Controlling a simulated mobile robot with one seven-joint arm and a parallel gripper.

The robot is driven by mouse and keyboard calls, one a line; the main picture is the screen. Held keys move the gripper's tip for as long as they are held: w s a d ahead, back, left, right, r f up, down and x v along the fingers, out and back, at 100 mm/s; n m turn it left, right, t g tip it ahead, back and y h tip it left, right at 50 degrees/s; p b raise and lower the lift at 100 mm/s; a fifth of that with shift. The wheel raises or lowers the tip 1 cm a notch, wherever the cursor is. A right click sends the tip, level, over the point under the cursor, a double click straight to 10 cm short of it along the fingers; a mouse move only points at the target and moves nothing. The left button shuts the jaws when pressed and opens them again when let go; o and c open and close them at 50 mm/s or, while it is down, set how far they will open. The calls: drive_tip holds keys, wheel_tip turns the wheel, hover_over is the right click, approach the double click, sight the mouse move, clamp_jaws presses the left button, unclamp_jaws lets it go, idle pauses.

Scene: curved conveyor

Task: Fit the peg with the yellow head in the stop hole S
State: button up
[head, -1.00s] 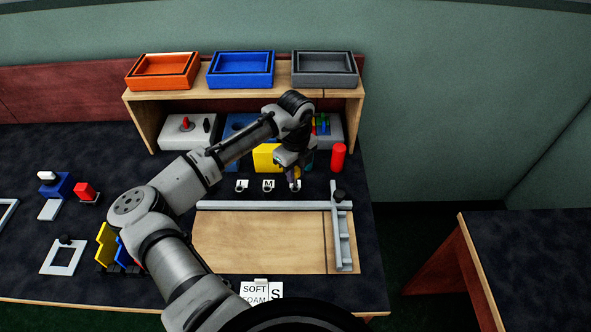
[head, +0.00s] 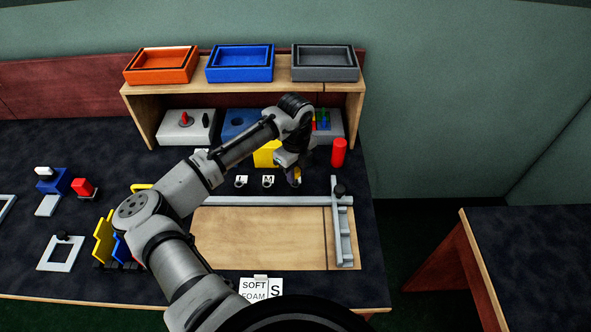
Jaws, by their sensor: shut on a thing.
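My gripper (head: 293,174) is small in the head view, pointing down at the back edge of the board, left of the red cylinder. It is shut on the peg with the yellow head (head: 298,174), of which only a small yellow bit shows at the fingertips. The white stop tags L (head: 241,181) and M (head: 268,181) stand in a row to the left of my gripper. The stop hole S is hidden at or behind the gripper, so I cannot tell whether the peg is in it.
A wooden board (head: 255,238) with a grey fence (head: 270,201) and a grey rail (head: 341,235) with a black knob lies in front. A red cylinder (head: 338,152) stands close on the right. A yellow block (head: 266,154) is behind the arm. A shelf with trays is at the back.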

sight(296, 170)
drive_tip(key=shift+f+b, duration=0.3)
drive_tip(key=shift+f, duration=0.25)
drive_tip(key=o, duration=1)
drive_tip(key=shift+o, duration=0.2)
wheel_tip(296, 170, up, 14)
drive_tip(key=b, duration=0.2)
drive_tip(key=shift+b, duration=0.35)
drive_tip(key=shift+f, duration=0.15)
